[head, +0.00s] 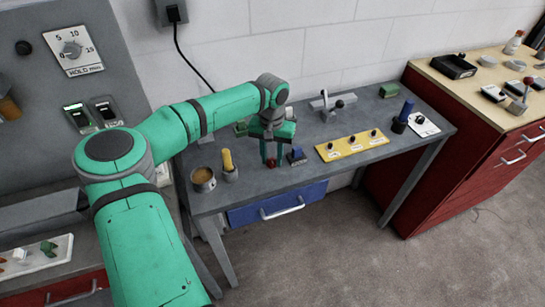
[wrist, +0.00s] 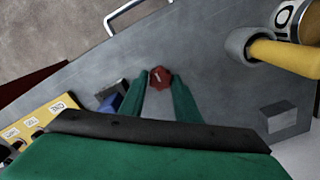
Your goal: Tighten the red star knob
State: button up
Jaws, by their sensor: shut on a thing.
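The red star knob (head: 271,163) is near the front edge of the grey workbench (head: 330,170) in the head view. In the wrist view the knob (wrist: 160,77) has a lobed rim and a short pale mark on its top. My green gripper (head: 270,155) points down over it. In the wrist view the two fingers of my gripper (wrist: 160,88) lie on either side of the knob and are shut on it. What the knob is mounted on is hidden.
A blue block on a grey piece (head: 297,156) stands close on the right. A yellow-handled tool (head: 228,164) and a round tin (head: 203,180) stand on the left. A yellow panel with black knobs (head: 351,146) lies farther right. A blue drawer (head: 275,205) is below.

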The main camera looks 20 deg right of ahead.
aim_at(272, 160)
jog(key=shift+a, duration=0.1)
jog(key=o, duration=1)
jog(key=shift+o, duration=0.2)
jog(key=shift+r, duration=0.1)
notch_tip(272, 160, up, 11)
jog(key=shift+f, duration=0.2)
